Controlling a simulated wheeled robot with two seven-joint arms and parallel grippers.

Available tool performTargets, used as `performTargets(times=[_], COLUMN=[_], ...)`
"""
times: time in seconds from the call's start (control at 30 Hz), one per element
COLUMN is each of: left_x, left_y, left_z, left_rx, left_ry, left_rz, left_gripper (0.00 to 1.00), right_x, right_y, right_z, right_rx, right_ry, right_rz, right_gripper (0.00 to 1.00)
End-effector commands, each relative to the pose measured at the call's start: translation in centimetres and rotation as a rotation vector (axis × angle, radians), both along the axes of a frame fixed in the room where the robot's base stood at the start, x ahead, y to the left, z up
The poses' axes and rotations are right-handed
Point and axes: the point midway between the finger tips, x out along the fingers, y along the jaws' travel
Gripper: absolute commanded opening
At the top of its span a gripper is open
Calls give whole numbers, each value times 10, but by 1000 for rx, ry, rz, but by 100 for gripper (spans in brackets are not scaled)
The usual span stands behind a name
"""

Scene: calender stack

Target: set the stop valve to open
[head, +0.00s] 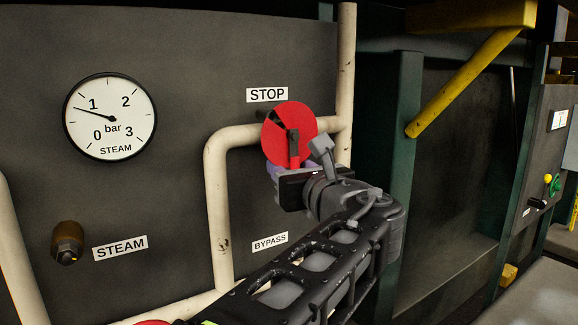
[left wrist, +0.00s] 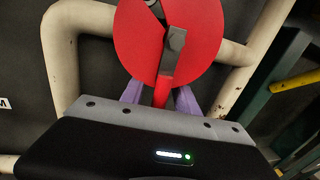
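The stop valve (head: 306,127) is under the STOP label (head: 267,94) on a cream pipe in the head view. It shows a round red plate (left wrist: 190,25), a dark hub piece (left wrist: 176,40) and a red lever (left wrist: 162,91) pointing down. My left gripper (head: 284,170) is at the lever's lower end. In the left wrist view its purple fingers (left wrist: 160,97) stand apart, one on each side of the lever. A gap shows on the left; I cannot tell whether the right finger touches. The lever's tip is hidden behind the gripper body. My right gripper is not in view.
A steam gauge (head: 110,117) has its needle near 1 bar. A cream pipe (head: 216,190) bends around the valve's left, and an upright pipe (head: 346,60) stands close right. A green post (head: 402,150) and a yellow brace (head: 460,85) are further right.

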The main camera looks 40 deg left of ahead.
Motion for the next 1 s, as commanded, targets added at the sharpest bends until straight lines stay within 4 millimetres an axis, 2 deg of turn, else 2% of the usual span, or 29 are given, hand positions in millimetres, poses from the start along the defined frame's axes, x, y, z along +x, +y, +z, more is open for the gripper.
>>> performTargets(times=[0.13, 0.57, 1.0], left_x=[0, 0, 0], left_y=[0, -1, -1], left_z=[0, 0, 0], left_rx=[0, 0, 0], left_ry=[0, 0, 0], left_rz=[0, 0, 0], left_gripper=[36, 1, 0], right_x=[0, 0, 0], right_y=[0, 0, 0], right_z=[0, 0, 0], right_rx=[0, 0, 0], right_ry=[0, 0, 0], right_rz=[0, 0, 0], right_gripper=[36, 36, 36])
